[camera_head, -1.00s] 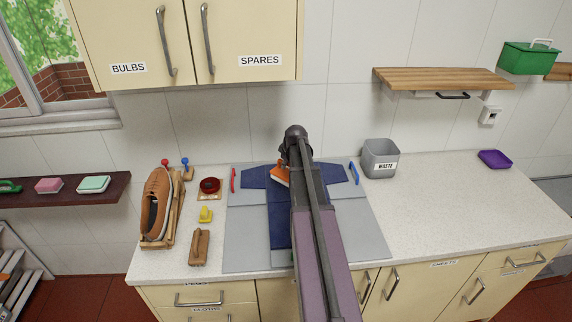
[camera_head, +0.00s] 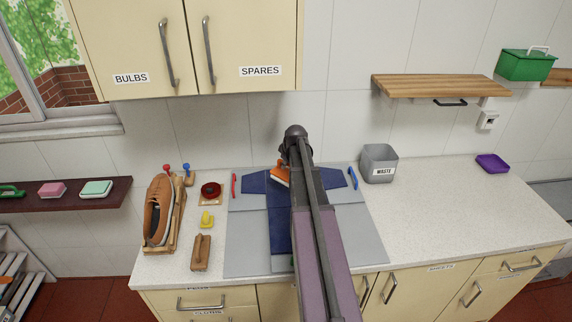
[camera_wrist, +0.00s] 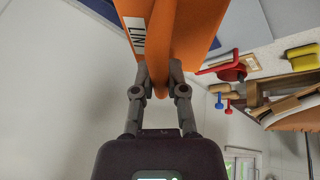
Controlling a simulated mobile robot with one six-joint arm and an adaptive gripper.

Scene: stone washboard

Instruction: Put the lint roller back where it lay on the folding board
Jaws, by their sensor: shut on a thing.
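My gripper (camera_wrist: 160,73) is shut on the orange lint roller (camera_wrist: 196,25), which bears a white label partly reading "LIN". In the head view the lint roller (camera_head: 280,176) shows just left of my arm, over the far part of the folding board; my gripper is mostly hidden there. The grey folding board (camera_head: 245,240) lies on the counter with a dark blue garment (camera_head: 279,225) spread on it. My arm covers the board's middle. I cannot tell whether the lint roller touches the garment or hangs above it.
A red-handled thing (camera_head: 234,184) and a blue one (camera_head: 352,178) lie at the board's far corners. Left are a brown shoe (camera_head: 158,215), a yellow item (camera_head: 207,219) and a wooden brush (camera_head: 201,252). A grey waste bin (camera_head: 379,165) stands right. The counter's right (camera_head: 450,205) is mostly clear.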

